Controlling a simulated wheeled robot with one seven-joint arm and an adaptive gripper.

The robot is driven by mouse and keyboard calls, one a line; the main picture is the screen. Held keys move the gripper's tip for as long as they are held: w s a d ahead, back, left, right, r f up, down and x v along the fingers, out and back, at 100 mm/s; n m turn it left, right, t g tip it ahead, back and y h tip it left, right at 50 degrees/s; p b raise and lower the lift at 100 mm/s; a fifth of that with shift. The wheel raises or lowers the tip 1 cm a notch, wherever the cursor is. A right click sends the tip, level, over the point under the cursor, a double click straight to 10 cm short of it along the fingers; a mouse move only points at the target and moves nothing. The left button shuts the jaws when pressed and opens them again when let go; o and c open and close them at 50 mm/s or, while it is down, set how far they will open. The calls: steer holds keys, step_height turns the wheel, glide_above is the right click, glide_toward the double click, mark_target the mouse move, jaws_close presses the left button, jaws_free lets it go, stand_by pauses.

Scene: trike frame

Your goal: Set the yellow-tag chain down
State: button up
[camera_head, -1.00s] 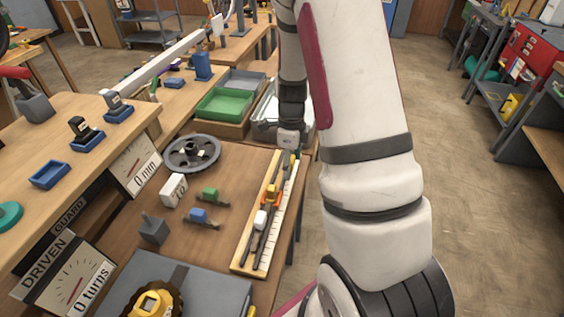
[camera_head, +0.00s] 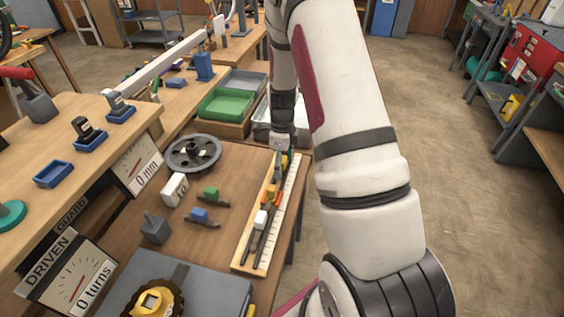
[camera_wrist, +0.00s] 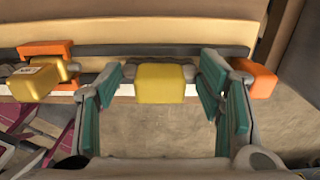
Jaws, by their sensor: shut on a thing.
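The yellow-tag chain (camera_wrist: 160,83) shows in the wrist view as a yellow block with dark grey links to its left and right. My gripper (camera_wrist: 162,95) has its teal-padded fingers on either side of the yellow block, shut on the chain. In the head view my gripper (camera_head: 281,156) is low over the far end of the long wooden board (camera_head: 249,265). The chain is small and partly hidden there. Whether it touches the board cannot be told. Orange brackets stand left (camera_wrist: 45,50) and right (camera_wrist: 262,82) of my fingers in the wrist view.
Another yellow tag (camera_wrist: 35,82) is at the left bracket. A white tag (camera_head: 261,218) and dark strips lie on the board. Left of it are small blue (camera_head: 198,214) and green-tagged (camera_head: 210,192) pieces and a grey wheel (camera_head: 192,154). Open floor lies right of the table.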

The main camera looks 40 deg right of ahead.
steer(key=o, duration=1.1)
steer(key=shift+f, duration=0.1)
steer(key=shift+o, duration=0.2)
steer(key=s+a+r+n+t, duration=0.1)
steer(key=a+r+n, duration=0.2)
steer(key=r, duration=0.8)
steer(key=s+a+r+n, duration=0.2)
steer(key=a+r+n, duration=0.2)
steer(key=r, duration=0.7)
steer(key=s+a+r+n+t, duration=0.2)
steer(key=s+a+r+n, duration=0.3)
steer(key=s+n, duration=0.4)
steer(key=s+a+r+n+t, duration=0.1)
steer(key=s+a+r+n, duration=0.4)
steer(key=s+n, duration=0.5)
steer(key=a+n, duration=0.2)
steer(key=shift+s+a+t+b, duration=0.3)
steer(key=shift+a+t+b, duration=0.05)
steer(key=shift+t, duration=0.05)
steer(key=shift+r, duration=0.1)
